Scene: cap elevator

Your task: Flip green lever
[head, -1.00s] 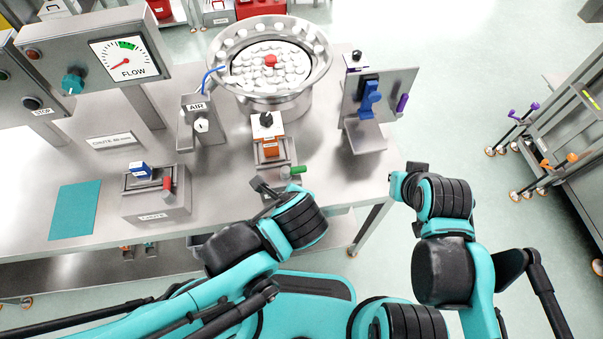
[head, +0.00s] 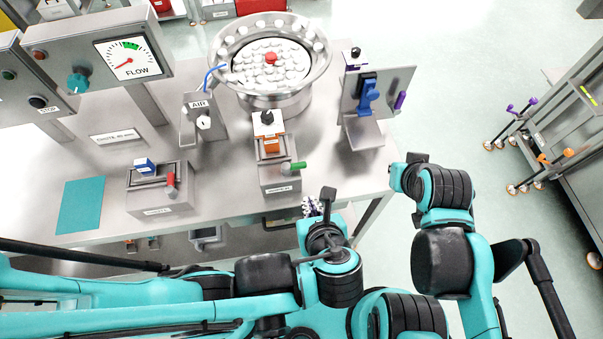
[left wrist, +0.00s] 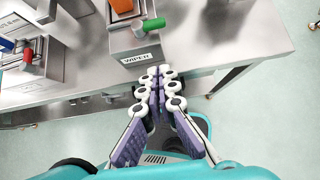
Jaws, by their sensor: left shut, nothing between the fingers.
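The green lever (head: 294,166) sits on the front right of a grey box (head: 279,180) on the steel table, its handle pointing right. In the left wrist view the green lever (left wrist: 153,24) sticks out to the right above the box's WIPER label (left wrist: 137,59). My left gripper (head: 313,205) is in front of the table edge, apart from the lever, toward my body. In the left wrist view its fingers (left wrist: 160,73) are together and empty, below the box front. My right arm's wrist is right of the table; its fingers are hidden.
An orange block (head: 271,146) sits on the same box behind the lever. A box with a red lever (head: 170,182) stands to the left, near a teal mat (head: 81,205). Behind are an AIR post (head: 200,118), a bowl of white caps (head: 270,64) and a blue-clamp stand (head: 368,97).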

